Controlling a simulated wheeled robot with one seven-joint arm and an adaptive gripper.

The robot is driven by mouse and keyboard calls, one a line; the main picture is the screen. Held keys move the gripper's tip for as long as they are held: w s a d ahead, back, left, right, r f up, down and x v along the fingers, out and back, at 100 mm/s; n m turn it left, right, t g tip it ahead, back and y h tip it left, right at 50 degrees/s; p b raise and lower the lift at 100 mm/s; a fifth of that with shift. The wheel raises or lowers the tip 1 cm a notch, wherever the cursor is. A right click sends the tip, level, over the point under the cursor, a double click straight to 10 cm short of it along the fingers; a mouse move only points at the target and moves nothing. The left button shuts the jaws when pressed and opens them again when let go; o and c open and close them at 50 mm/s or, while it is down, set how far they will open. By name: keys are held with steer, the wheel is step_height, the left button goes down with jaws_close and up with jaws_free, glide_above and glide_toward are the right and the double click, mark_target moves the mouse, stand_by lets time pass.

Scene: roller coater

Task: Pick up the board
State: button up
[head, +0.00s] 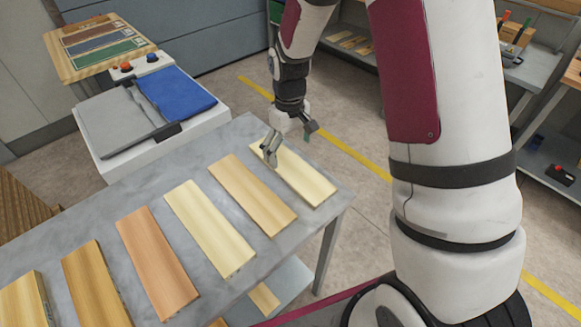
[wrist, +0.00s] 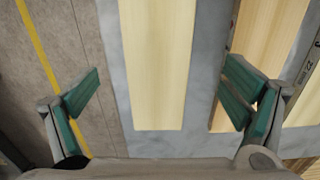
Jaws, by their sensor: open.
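Several wooden boards lie flat in a row on the grey table (head: 225,148). The one at the far right end, a pale board (head: 305,180), is nearest my gripper (head: 290,142). My gripper is open and empty over the far end of this board. In the wrist view the pale board (wrist: 157,60) lies between the two spread green-padded fingers of my gripper (wrist: 163,90), with a gap on each side. The fingers look clear of it. The head view does not show clearly how high they are.
A tan board (head: 250,193) lies just left of the pale one and shows under the right finger in the wrist view. A machine with a blue panel (head: 175,97) stands beyond the table. A yellow floor line (head: 355,153) runs past the table's right end.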

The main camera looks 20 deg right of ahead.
mark_target(290, 166)
steer(key=shift+w+d+f+p, duration=0.1)
steer(key=shift+f+p, duration=0.2)
steer(key=shift+f, duration=1.2)
steer(key=shift+d+f+p, duration=0.1)
steer(key=shift+f+p, duration=0.15)
steer(key=shift+f, duration=1.2)
steer(key=c, duration=1.4)
